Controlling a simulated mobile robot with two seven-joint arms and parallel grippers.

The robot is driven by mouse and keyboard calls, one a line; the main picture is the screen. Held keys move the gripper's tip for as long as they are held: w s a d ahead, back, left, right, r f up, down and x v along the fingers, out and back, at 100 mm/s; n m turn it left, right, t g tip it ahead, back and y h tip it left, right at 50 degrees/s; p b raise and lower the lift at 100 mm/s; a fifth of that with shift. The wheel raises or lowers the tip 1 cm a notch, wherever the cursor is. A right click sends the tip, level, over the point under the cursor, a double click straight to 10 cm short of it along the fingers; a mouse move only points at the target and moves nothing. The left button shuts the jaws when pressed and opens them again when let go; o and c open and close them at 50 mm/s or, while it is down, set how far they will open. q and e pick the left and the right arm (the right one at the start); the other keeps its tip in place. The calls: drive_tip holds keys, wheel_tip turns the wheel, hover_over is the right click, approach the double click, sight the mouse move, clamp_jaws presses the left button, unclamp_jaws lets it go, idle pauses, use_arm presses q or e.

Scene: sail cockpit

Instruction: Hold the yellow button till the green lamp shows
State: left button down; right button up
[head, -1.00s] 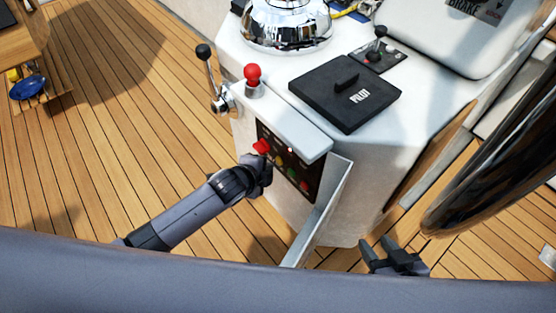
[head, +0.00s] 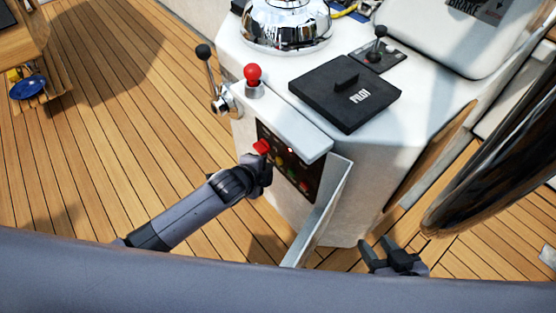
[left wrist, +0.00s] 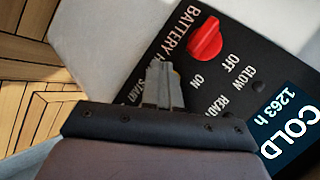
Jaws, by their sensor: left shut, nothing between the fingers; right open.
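The dark control panel (head: 312,181) sits in the front of the white console, with a red rotary knob (head: 261,147) and several small coloured controls. A small reddish lamp (head: 291,150) glows on the panel. No lit green lamp is visible. My right gripper (head: 388,252) is open and empty, right of the console.
An open cover flap (head: 325,212) stands out right of the panel. A lever (head: 206,68) and red-topped knob (head: 253,74) are above it. The wrist view shows a display (left wrist: 287,122) reading COLD. A dark wheel rim (head: 480,190) is at the right.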

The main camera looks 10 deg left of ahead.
use_arm(q)
drive_tip(key=shift+w+d, duration=0.1)
drive_tip(key=shift+w+d, duration=0.25)
drive_tip(key=shift+w+d, duration=0.3)
drive_tip(key=shift+d, duration=0.05)
idle(3.0)
drive_tip(key=shift+a, duration=0.1)
idle(1.7)
drive_tip(key=shift+s+a+p, duration=0.55)
drive_tip(key=shift+s+p, duration=0.1)
